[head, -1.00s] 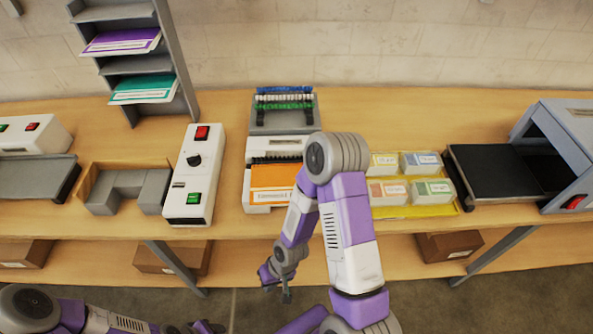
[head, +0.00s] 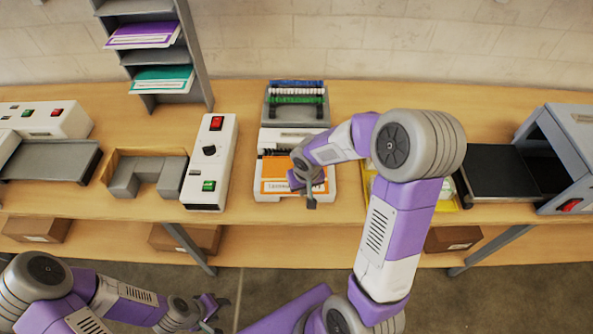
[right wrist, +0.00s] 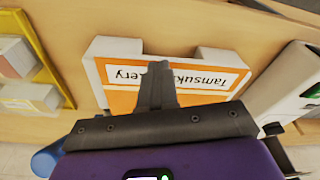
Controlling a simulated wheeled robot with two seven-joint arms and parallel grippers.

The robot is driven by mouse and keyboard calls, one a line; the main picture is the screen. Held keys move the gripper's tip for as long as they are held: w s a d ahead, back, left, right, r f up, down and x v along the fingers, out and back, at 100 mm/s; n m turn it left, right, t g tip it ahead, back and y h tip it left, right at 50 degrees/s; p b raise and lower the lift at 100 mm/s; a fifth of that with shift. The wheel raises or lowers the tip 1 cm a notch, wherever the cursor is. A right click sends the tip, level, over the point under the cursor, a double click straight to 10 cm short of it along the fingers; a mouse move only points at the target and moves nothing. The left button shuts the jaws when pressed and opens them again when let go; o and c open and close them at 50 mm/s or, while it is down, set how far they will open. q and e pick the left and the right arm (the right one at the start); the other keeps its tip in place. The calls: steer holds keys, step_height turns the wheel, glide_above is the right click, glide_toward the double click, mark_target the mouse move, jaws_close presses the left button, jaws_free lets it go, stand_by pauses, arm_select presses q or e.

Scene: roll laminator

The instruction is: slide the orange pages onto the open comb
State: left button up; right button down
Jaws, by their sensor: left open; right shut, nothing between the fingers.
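The orange pages (head: 270,186) lie on the front of the white comb binding machine (head: 262,197), with a white label strip along their front edge. They also show in the right wrist view (right wrist: 122,102), close under the fingers. A dark comb row shows just behind the pages in the head view; my right arm partly covers it. My right gripper (head: 311,203) is shut and empty, over the front right part of the pages. In its wrist view the closed fingertips (right wrist: 157,66) overlap the label; contact cannot be told. My left gripper (head: 217,306) is open and empty, low in front of the table.
Blue, white and green combs (head: 296,92) sit on a rack behind the machine. A white control box (head: 210,160) stands left of it. A yellow tray (head: 452,205) is to the right, mostly hidden by my right arm. A dark-bedded grey machine (head: 560,150) stands far right.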

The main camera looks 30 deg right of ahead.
mark_target(274, 182)
steer(key=w, duration=0.3)
steer(key=w+d+p, duration=0.1)
steer(key=w, duration=0.2)
steer(key=shift+w+d, duration=0.1)
steer(key=shift+d, duration=0.1)
steer(key=shift+w+f+p, duration=0.15)
steer(key=shift+f+p, duration=0.15)
steer(key=shift+f, duration=0.05)
steer(key=shift+f+b, duration=0.4)
steer(key=shift+s+f, duration=0.1)
steer(key=shift+s, duration=0.1)
